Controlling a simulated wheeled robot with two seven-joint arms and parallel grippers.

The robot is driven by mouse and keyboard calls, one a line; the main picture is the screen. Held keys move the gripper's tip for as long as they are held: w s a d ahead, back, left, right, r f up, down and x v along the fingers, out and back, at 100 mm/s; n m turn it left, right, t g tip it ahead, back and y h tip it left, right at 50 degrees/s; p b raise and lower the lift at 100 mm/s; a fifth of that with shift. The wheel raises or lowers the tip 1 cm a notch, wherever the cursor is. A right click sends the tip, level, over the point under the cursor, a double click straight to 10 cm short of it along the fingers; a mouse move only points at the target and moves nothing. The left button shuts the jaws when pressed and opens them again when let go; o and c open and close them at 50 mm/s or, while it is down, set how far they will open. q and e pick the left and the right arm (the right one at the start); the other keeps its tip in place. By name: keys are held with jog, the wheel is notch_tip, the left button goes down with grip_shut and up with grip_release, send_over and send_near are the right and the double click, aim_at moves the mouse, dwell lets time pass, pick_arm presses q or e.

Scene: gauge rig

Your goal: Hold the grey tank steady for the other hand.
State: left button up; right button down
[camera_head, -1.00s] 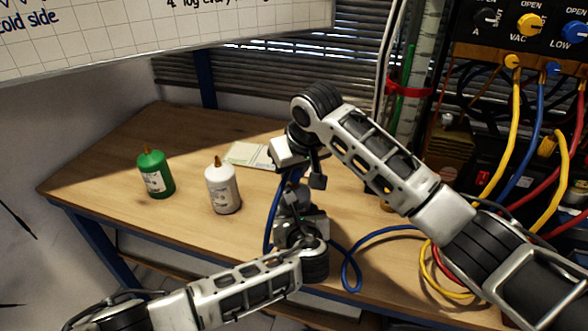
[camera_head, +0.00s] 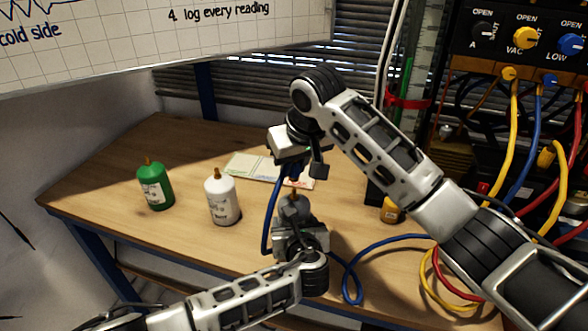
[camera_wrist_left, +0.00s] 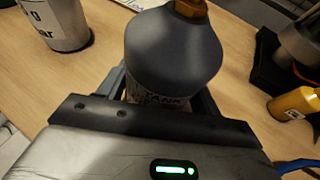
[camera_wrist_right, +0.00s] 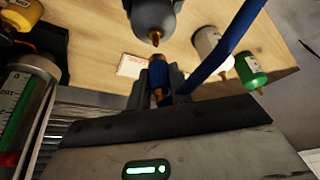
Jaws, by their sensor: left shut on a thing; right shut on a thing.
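The grey tank (camera_head: 293,207) is upright in my left gripper (camera_head: 296,228), which is shut around its body. The left wrist view shows the tank's grey shoulder (camera_wrist_left: 172,50), brass top and partly hidden label. My right gripper (camera_head: 298,166) is above the tank, shut on the end of a blue hose. The right wrist view shows that blue hose end (camera_wrist_right: 158,76) with brass parts between the fingers. The tank's brass tip (camera_wrist_right: 155,38) shows just beyond it, with a gap between them.
A green bottle (camera_head: 155,188) and a white bottle (camera_head: 222,202) stand to the left on the wooden table (camera_head: 110,185). A small yellow-orange bottle (camera_head: 390,211) stands right. A paper card (camera_head: 252,167) lies behind. The blue hose (camera_head: 355,275) loops across the table's right side.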

pick_arm(q)
jog(key=shift+a, duration=0.1)
pick_arm(e)
jog(key=shift+r, duration=0.4)
pick_arm(q)
jog(key=o, duration=1.3)
jog(key=shift+c, duration=0.2)
jog(key=v, duration=1.2)
